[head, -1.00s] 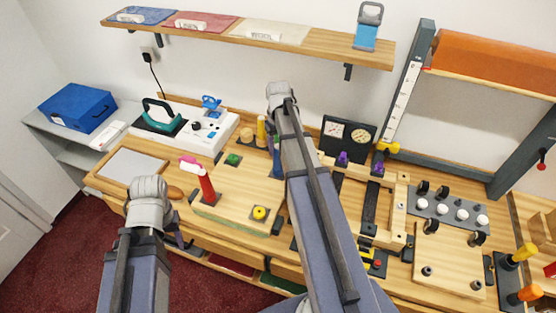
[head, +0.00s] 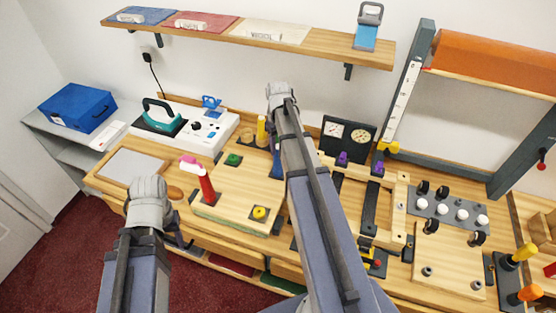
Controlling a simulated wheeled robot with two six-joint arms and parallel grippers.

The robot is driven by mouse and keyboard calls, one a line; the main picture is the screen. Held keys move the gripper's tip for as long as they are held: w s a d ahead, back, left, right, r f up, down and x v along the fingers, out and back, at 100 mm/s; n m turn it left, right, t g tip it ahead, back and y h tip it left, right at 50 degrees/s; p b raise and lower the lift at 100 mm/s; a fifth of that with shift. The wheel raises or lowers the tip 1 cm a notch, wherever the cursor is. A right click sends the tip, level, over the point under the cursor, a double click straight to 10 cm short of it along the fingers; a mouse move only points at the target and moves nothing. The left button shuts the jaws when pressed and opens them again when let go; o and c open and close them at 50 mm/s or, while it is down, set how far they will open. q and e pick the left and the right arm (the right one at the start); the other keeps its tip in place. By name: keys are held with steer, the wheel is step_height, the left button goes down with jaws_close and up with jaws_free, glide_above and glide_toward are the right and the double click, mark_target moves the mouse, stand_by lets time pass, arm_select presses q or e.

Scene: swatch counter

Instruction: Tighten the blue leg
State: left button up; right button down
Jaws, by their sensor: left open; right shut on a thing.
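A green socket (head: 233,159) and a yellow socket (head: 259,212) show on the board. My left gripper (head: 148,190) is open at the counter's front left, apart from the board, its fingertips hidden.
A yellow post (head: 262,130) stands behind the board. A green-handled iron (head: 160,117) and a white box (head: 208,131) are at the back left. A dial box (head: 347,137) and a wooden clamp frame (head: 398,208) are to the right. A shelf (head: 330,50) hangs above.

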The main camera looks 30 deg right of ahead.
steer(key=m, duration=0.5)
steer(key=shift+c, duration=0.4)
jaws_free()
steer(key=shift+r, duration=0.1)
stand_by(0.3)
step_height(320, 180, up, 6)
steer(key=p, duration=0.6)
stand_by(0.5)
